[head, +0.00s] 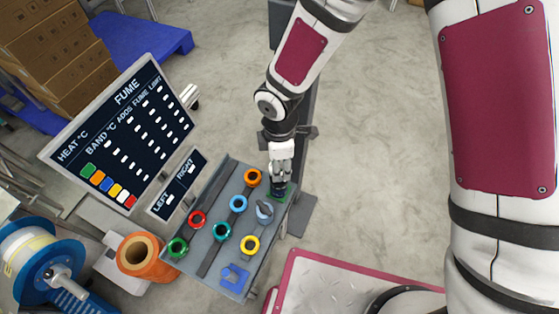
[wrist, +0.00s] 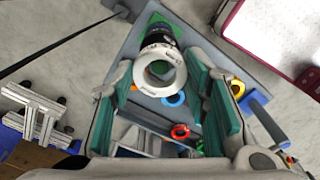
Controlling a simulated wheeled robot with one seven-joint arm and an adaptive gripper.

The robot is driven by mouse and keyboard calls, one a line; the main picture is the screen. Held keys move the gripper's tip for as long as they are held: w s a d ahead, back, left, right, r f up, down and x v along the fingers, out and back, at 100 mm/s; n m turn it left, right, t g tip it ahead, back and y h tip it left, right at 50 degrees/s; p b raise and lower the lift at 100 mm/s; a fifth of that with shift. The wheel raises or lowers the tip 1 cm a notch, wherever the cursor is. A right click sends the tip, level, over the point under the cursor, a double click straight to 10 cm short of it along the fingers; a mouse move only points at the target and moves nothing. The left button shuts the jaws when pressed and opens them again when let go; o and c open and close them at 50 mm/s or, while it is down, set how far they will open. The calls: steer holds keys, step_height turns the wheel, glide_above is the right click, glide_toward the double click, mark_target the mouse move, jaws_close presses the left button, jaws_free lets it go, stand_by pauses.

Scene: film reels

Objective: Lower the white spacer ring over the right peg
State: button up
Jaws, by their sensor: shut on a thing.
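The white spacer ring (wrist: 143,78) is between the green-padded fingers of my gripper (wrist: 160,72) in the wrist view. My gripper is shut on it. A dark cylinder with light lettering (wrist: 158,38) shows directly beyond the ring, above a green patch. I cannot tell whether the ring touches it or is around it. In the head view, my gripper (head: 280,170) points down at the grey board's upper right end, with the dark cylinder (head: 279,186) just below its fingers. The ring is not clear there, and I cannot make out which part is the right peg.
The grey board (head: 213,262) holds several coloured rings, including orange (head: 253,171), blue (head: 231,204) and yellow (head: 244,246). A grey part (head: 265,210) stands close to my gripper. A LEFT/RIGHT sign (head: 179,185) and a larger panel (head: 122,133) stand to the left.

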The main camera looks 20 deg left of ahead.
steer(key=shift+f+b, duration=0.9)
steer(key=shift+f, duration=0.2)
stand_by(0.6)
steer(key=shift+f+b, duration=0.35)
steer(key=shift+f+b, duration=0.4)
steer(key=shift+f, duration=0.1)
steer(key=o, duration=1.2)
step_height(320, 180, up, 12)
